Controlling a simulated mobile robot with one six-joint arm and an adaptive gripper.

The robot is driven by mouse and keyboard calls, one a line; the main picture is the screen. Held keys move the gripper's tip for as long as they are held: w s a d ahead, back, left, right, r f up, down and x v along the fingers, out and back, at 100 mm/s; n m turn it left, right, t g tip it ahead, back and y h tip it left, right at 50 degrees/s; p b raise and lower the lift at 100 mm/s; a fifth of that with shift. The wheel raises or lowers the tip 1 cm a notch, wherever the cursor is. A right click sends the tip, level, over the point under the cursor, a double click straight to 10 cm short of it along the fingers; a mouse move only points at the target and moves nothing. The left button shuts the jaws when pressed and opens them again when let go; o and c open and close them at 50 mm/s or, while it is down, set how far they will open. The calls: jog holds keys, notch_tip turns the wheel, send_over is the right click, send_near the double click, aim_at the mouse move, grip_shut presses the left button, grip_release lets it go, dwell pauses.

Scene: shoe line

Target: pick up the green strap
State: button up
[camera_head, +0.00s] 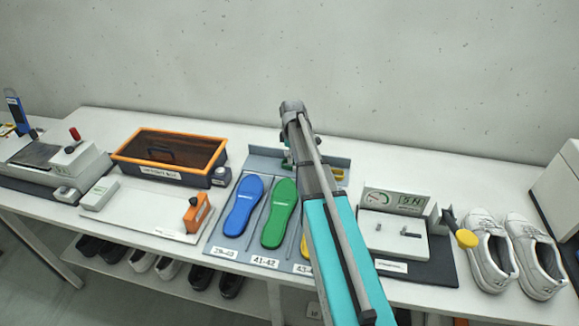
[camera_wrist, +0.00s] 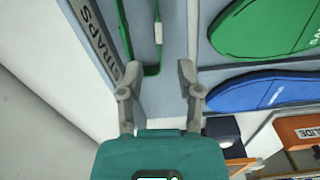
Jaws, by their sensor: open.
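The green strap (camera_wrist: 152,70) is a thin loop on the grey board (camera_wrist: 175,28) in the wrist view, with a pale piece on its right side. Its near end shows between my fingertips, and its far part runs out of the top of the picture. My gripper (camera_wrist: 155,80) is open and empty, with one finger on each side of that end. I cannot tell its height above the strap. In the head view my arm covers much of this spot, and only a bit of green shows beside it.
The board is labelled STRAPS along one edge. A green insole (camera_head: 279,213) and a blue insole (camera_head: 243,206) lie near the strap. A yellow piece (camera_head: 336,173) lies right of my arm. An orange-rimmed box (camera_head: 216,146) and a gauge fixture (camera_head: 395,201) stand on either side.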

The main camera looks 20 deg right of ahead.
jog(key=shift+f, duration=0.1)
jog(key=shift+f+b, duration=2.55)
jog(key=shift+b, duration=0.1)
grip_shut()
